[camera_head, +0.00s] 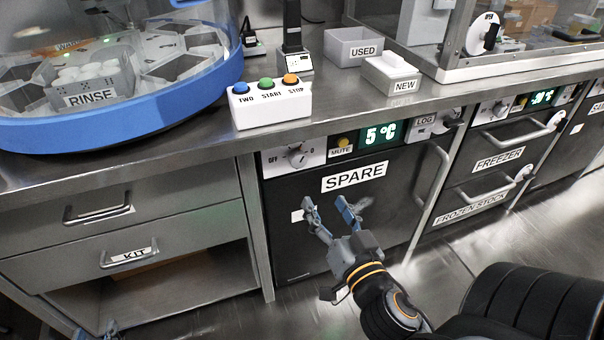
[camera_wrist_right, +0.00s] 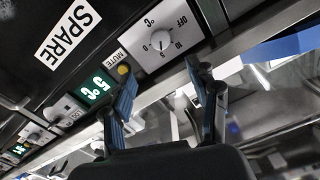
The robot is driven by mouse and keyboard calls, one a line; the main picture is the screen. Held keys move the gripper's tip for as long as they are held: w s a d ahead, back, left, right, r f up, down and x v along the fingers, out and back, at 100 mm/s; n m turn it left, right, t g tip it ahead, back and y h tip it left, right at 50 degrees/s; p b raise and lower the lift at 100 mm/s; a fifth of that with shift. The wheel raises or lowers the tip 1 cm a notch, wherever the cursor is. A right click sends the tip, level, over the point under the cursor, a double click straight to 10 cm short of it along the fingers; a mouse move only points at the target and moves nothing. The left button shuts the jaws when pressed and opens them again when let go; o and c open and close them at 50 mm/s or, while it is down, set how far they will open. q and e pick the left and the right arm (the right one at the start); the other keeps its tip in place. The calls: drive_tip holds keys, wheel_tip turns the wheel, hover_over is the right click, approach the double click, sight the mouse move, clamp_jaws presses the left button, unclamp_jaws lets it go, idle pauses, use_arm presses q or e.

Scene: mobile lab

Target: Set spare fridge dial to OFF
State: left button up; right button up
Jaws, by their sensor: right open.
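The spare fridge dial (camera_head: 297,155) is a round white knob on a white plate above the SPARE label, with OFF printed at its left. In the right wrist view the dial (camera_wrist_right: 160,40) is upside down, with OFF beside it; its exact pointer setting is too small to tell. The green display (camera_head: 380,135) reads 5 °C. My right gripper (camera_head: 325,205) is open and empty in front of the fridge door, below the dial and apart from it. In its wrist view the open fingers (camera_wrist_right: 160,76) point towards the dial panel. My left gripper (camera_head: 96,331) shows only its tips at the bottom left edge.
The yellow MUTE button (camera_head: 343,142) sits between dial and display. The SPARE door handle (camera_head: 432,187) sticks out to the right. The counter above holds a white three-button box (camera_head: 270,104). Drawers with handles (camera_head: 98,211) are at the left.

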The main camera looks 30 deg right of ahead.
sight(300, 163)
use_arm(q)
wheel_tip(300, 163, up, 15)
drive_tip(key=d+t+h+b, duration=0.2)
drive_tip(key=t+h+b, duration=0.1)
drive_tip(key=t, duration=0.7)
drive_tip(key=shift+s+r+b, duration=0.15)
drive_tip(key=shift+s+b, duration=0.15)
drive_tip(key=shift+s, duration=0.15)
use_arm(e)
drive_tip(key=x, duration=1.3)
drive_tip(key=shift+w+a, duration=0.1)
drive_tip(key=shift+w, duration=0.2)
drive_tip(key=c, duration=1.2)
